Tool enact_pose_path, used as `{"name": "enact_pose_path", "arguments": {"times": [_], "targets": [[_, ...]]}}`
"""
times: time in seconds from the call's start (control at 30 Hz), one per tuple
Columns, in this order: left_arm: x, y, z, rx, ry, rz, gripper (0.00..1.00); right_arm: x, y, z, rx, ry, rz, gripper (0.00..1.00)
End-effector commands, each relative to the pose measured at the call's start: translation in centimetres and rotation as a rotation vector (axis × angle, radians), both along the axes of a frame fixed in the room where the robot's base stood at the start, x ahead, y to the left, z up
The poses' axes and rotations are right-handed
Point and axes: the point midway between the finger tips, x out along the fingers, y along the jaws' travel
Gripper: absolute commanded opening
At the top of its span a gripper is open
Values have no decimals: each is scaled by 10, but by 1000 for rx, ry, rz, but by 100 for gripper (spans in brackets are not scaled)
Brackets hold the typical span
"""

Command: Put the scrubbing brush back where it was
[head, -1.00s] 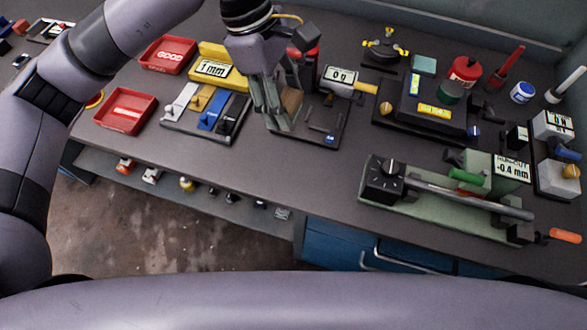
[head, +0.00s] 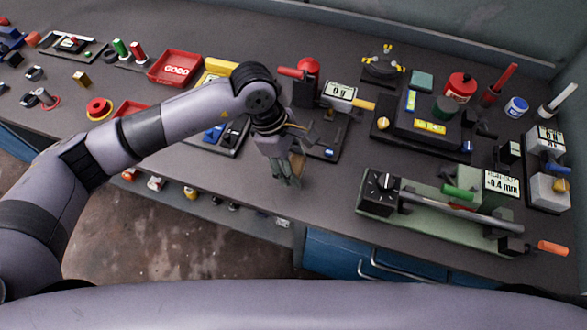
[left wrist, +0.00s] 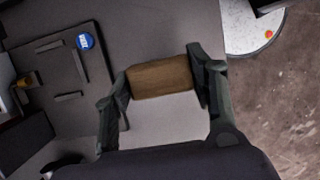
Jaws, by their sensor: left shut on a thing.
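My left gripper (head: 288,172) hangs fingers-down near the front edge of the bench. Its fingers are shut on a brown, wood-coloured block, which looks like the scrubbing brush (head: 298,166). In the left wrist view the brush (left wrist: 160,78) lies crosswise between the two fingers, one finger at each end. Its bristles cannot be told apart clearly. The fingers partly cover it in the head view. My right gripper is not in view.
The slotted gauge tray (head: 233,143) is to the left, partly behind my arm. A green long fixture (head: 440,212) stands to the right. Bare bench (head: 335,190) lies between.

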Motion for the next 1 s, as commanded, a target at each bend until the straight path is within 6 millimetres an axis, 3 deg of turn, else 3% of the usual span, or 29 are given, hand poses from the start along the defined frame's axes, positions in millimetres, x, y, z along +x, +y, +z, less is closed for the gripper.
{"name": "enact_pose_path", "arguments": {"times": [0.3,0.67,0.7,1.0], "targets": [[-1,0,-39,0,2,-1,29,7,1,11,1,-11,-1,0],[-1,0,-44,0,1,-1,29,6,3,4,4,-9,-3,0],[-1,0,-42,0,1,-1,54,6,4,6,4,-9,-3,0],[-1,0,-42,0,1,0,71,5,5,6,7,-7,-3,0]]}}
